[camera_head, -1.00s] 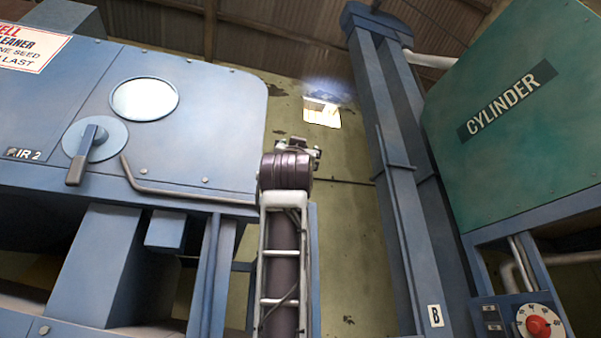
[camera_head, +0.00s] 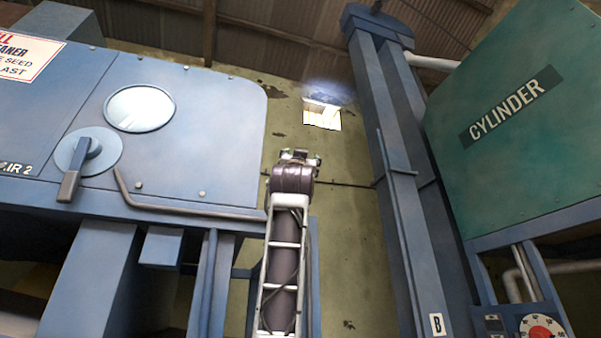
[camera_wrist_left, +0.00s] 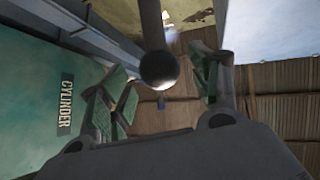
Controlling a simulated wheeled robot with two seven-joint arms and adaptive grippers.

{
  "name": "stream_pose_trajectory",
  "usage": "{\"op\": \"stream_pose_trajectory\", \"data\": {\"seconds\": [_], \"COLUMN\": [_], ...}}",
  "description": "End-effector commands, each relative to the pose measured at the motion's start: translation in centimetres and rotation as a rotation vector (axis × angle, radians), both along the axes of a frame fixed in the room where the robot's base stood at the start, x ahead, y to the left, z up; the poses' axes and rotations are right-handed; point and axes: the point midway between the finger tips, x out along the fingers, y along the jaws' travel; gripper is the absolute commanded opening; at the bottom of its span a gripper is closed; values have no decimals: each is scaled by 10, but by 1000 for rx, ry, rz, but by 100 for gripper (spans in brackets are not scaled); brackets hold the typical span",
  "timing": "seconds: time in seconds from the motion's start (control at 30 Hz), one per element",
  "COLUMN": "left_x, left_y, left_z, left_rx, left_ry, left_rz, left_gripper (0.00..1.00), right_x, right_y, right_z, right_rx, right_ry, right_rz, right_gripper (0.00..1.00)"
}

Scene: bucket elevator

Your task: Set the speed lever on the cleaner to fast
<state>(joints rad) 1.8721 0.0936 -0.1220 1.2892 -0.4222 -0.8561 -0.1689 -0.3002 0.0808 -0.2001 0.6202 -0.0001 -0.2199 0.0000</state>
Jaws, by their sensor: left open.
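The blue cleaner (camera_head: 215,135) fills the left of the head view. A grey lever (camera_head: 72,178) on a round disc hangs down and slightly left on its panel, beside a partly cut label ending in "IR 2". No speed marking is readable. In the left wrist view, a dark ball knob (camera_wrist_left: 159,70) on a rod appears between the fingers of my left gripper (camera_wrist_left: 165,82). The fingers are open and apart on either side of it; I cannot tell how deep the knob lies between them or whether it is the speed lever. My right gripper is not in view.
A green "CYLINDER" machine (camera_head: 535,150) stands at the right, with a red and white dial (camera_head: 540,328) below it. A tall blue elevator leg (camera_head: 395,180) rises left of it. A bent grey rail (camera_head: 180,208) runs along the cleaner's lower edge.

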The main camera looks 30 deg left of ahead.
Motion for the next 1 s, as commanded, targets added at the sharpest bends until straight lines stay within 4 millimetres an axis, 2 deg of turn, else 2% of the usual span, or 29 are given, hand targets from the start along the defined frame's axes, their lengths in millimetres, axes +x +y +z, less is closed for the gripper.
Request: {"op": "stream_pose_trajectory", "data": {"seconds": [0.33,0.8,0.87,1.0], "left_x": [16,20,20,20], "left_y": [9,10,10,10], "left_z": [20,22,22,22], "left_rx": [-1,-1,-1,-1], "left_ry": [-1,0,0,0], "left_rz": [0,-1,-1,-1], "left_gripper": [63,63,58,40], "right_x": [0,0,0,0], "right_y": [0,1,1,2], "right_z": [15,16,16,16], "right_rx": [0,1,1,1], "right_ry": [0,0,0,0], "right_rz": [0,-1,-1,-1], "right_gripper": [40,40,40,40]}}
